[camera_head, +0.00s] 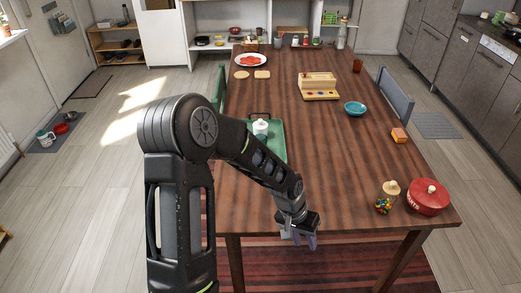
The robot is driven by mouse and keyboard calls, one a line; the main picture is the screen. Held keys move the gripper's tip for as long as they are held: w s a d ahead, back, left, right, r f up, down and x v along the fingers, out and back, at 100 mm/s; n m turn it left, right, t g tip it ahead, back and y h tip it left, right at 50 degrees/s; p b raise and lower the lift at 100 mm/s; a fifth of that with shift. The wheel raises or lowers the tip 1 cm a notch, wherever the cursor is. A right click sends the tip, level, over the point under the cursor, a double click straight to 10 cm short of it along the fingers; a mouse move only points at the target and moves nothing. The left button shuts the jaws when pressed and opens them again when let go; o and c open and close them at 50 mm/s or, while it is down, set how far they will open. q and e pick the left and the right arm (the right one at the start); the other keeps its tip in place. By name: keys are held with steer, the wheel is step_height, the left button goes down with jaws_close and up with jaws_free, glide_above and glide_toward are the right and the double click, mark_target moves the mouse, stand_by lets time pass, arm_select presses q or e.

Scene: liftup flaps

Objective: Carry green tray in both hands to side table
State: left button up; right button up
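The green tray (279,137) lies on the left side of the long wooden table (330,160). A dark handle shows at its far end, and a white bottle-like item (260,128) stands on it. My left arm crosses in front of the tray and hides much of its near part. My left gripper (301,240) points down at the table's near edge, apart from the tray's visible part. Its fingers look spread, with nothing visible between them. My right gripper is out of view. I cannot make out which piece of furniture is the side table.
A red pot (428,198) and a candy jar (387,198) stand at the table's near right corner. Chairs flank the table. Open floor lies left.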

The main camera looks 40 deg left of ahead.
arm_select(q)
steer(key=s+d+f+g+h, duration=0.1)
steer(key=s+d+f, duration=1.3)
steer(key=s+d, duration=0.2)
steer(key=shift+s+f, duration=0.2)
steer(key=shift+s, duration=0.95)
